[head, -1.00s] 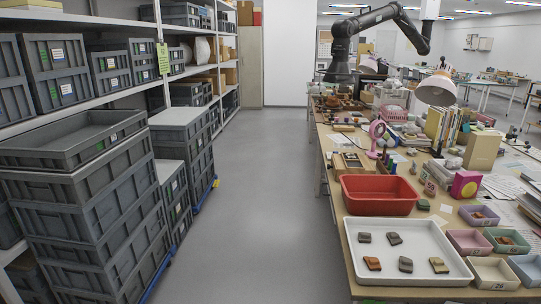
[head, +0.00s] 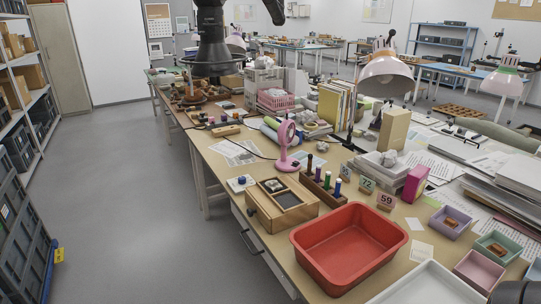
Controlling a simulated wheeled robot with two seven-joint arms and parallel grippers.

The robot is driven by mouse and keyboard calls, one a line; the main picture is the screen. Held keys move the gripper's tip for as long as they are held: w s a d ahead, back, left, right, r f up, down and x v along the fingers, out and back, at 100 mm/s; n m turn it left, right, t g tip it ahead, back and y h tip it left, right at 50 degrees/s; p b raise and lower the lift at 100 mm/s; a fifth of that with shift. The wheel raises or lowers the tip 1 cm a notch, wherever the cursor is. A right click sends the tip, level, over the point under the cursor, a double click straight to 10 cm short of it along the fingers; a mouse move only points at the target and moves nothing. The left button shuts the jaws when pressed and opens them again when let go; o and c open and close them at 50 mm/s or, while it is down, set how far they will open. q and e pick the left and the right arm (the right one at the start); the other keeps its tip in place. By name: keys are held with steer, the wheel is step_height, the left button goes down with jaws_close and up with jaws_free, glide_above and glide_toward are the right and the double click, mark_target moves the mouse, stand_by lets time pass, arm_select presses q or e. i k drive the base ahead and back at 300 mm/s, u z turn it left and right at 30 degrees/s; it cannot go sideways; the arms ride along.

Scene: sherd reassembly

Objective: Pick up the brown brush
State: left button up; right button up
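I cannot make out a brown brush for certain in the head view. A small tan, elongated item (head: 226,130) lies towards the back left of the worktable (head: 222,165), too small to identify. A wooden rack (head: 322,190) near the middle of the table holds several upright dark and coloured items, which look like pens or markers. A dark rounded part at the bottom right corner may belong to my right arm.
A red tub (head: 348,245), a white tray (head: 432,288) and a wooden box (head: 282,208) stand along the near edge. The aisle floor (head: 130,190) is clear.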

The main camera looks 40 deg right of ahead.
mark_target(310, 157)
steer(key=i, duration=2.65)
steer(key=z, duration=1.05)
